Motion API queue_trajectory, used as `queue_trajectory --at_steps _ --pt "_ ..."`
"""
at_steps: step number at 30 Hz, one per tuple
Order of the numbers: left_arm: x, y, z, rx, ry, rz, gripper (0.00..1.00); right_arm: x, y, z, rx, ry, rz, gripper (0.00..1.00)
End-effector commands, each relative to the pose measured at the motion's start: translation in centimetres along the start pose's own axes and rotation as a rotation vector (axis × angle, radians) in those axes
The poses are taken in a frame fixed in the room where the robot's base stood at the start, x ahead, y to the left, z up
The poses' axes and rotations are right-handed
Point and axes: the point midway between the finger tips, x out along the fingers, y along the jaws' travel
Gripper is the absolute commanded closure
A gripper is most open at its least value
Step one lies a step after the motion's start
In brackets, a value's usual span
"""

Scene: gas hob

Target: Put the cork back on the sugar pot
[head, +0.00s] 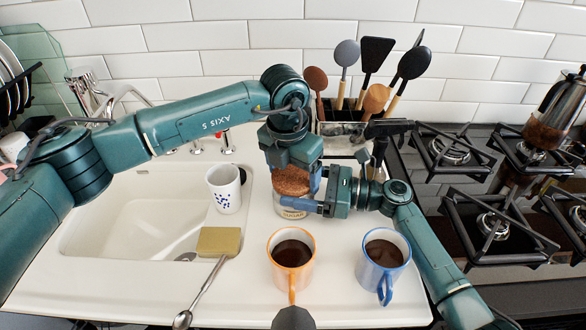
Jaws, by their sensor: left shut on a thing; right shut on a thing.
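The brown cork (291,180) is at the mouth of the sugar pot, directly above its body. I cannot tell whether it is fully seated or just touching. My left gripper (292,168) comes down from above and is shut on the cork. The sugar pot (291,212), pale with a dark label, stands on the white counter behind the orange mug. My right gripper (300,203) reaches in from the right and is shut on the pot's body. Its fingers hide part of the pot, and the pot's rim is mostly covered.
An orange mug (291,255) and a blue mug (384,256), both with dark drink, stand in front. A speckled white cup (224,189), a sponge (219,242) and a spoon (198,295) lie left, by the sink (130,215). A utensil holder (340,128) is behind; the hob (480,190) is right.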

Motion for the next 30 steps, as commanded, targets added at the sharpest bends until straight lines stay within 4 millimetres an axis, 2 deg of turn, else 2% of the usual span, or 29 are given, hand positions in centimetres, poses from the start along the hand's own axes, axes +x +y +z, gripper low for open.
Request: queue_trajectory --at_steps 2,3,10,20,30 --pt "0.2 0.0 -0.1 0.001 0.003 0.000 0.42 0.0 0.0 -0.1 0.002 0.001 0.000 0.61" --pt "0.2 0.0 -0.1 0.001 0.003 0.000 0.18 0.0 0.0 -0.1 0.002 0.001 0.000 0.60" --pt "0.2 0.0 -0.1 0.001 0.002 0.000 0.00 0.0 0.0 -0.1 0.001 0.001 0.000 0.60" --pt "-0.5 0.0 0.0 0.000 0.000 0.000 0.00 0.0 0.0 -0.1 0.001 0.001 0.000 0.61" --pt "-5.5 0.0 0.0 0.001 -0.001 0.001 0.00 0.0 0.0 -0.1 0.001 0.001 0.000 0.61"
